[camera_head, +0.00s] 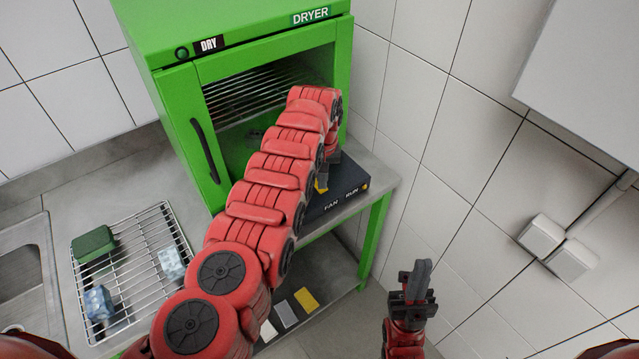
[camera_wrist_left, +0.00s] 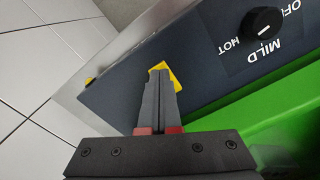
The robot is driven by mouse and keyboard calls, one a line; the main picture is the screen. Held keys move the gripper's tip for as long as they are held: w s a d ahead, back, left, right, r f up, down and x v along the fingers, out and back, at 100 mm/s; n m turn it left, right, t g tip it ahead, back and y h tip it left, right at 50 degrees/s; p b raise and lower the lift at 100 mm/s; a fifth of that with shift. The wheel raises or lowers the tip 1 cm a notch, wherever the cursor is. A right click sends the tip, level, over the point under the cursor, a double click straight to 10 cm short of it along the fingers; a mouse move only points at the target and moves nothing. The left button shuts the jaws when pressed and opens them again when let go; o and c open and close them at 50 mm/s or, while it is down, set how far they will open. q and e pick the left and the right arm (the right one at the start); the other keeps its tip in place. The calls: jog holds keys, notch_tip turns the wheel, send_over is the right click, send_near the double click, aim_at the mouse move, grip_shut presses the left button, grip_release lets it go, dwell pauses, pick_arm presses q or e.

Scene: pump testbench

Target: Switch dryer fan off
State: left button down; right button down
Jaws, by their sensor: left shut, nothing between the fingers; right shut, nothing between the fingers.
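The green dryer (camera_head: 330,60) stands against the tiled wall. Its dark control panel (camera_head: 346,190), marked FAN and RUN, juts out below the chamber. The panel (camera_wrist_left: 215,75) fills much of the left wrist view. A yellow patch (camera_wrist_left: 174,74) on it lies right at the fingertips of my left gripper (camera_wrist_left: 160,76), which is shut and empty. The fingers cover part of the patch and whatever switch is there; I cannot tell if they touch or the switch's position. In the head view my left arm hides most of that area. My right gripper (camera_head: 416,282) is shut and empty, away from the dryer.
A black knob (camera_wrist_left: 262,23) marked OFF, MILD and HOT sits on the panel. A wire rack (camera_head: 150,262) with a green block (camera_head: 94,244) and pale blue pieces stands left, beside a sink (camera_head: 25,270). White wall boxes (camera_head: 556,246) are at the right.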

pick_arm(q)
jog(key=shift+w+r+p, duration=0.15)
jog(key=shift+r+p, duration=0.7)
jog(key=shift+p, duration=0.1)
notch_tip(320, 180, up, 3)
jog(key=shift+p, duration=1.2)
notch_tip(320, 180, up, 2)
jog(key=shift+r+p, duration=0.1)
jog(key=shift+p, duration=0.45)
